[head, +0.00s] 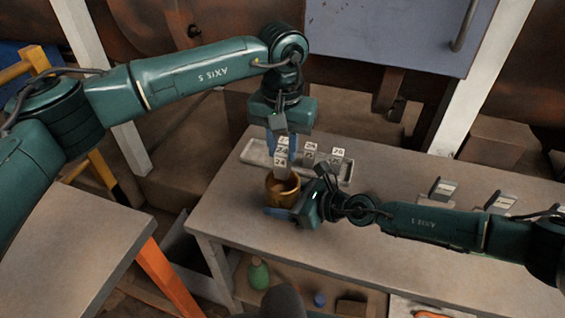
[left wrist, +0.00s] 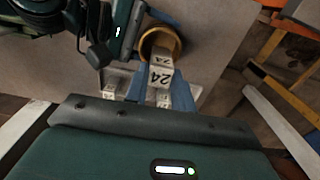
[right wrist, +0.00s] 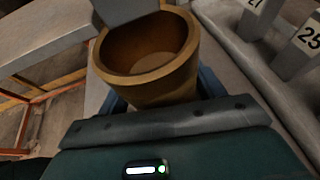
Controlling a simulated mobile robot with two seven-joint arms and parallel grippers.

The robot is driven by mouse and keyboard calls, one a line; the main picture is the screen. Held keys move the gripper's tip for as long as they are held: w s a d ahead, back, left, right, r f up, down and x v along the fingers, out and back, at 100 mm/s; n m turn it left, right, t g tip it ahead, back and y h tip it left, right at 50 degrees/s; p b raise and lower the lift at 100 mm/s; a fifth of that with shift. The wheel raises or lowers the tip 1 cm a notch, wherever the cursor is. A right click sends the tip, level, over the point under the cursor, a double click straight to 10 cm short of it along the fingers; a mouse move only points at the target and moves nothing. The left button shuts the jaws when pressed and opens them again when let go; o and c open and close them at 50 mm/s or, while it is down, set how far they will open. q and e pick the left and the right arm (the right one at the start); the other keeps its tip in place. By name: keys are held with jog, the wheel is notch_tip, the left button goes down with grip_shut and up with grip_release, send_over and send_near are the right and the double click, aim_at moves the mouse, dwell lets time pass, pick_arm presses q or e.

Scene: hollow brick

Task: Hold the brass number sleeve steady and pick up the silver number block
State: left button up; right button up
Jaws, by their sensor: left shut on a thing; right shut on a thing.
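The silver number block (head: 281,163), marked 24, is upright between the blue fingers of my left gripper (head: 282,148). It also shows in the left wrist view (left wrist: 160,76). My left gripper is shut on it from above. The brass number sleeve (head: 283,192) is an open, round cup at the table's near left edge, and my right gripper (head: 283,208) is shut on it from the side. In the right wrist view the sleeve (right wrist: 150,75) looks empty inside. The block's lower end overlaps the sleeve's rim; I cannot tell if any of it is inside.
The table's front right is clear.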

aim_at(282, 151)
pick_arm(q)
jog(key=shift+r, duration=1.95)
pick_arm(e)
jog(key=o, duration=1.4)
jog(key=v, duration=1.1)
jog(key=shift+s+d, duration=0.15)
jog(key=shift+d, duration=0.05)
jog(key=shift+s+d+r, duration=0.15)
jog(key=shift+d, duration=0.05)
pick_arm(q)
jog(key=shift+f, duration=0.1)
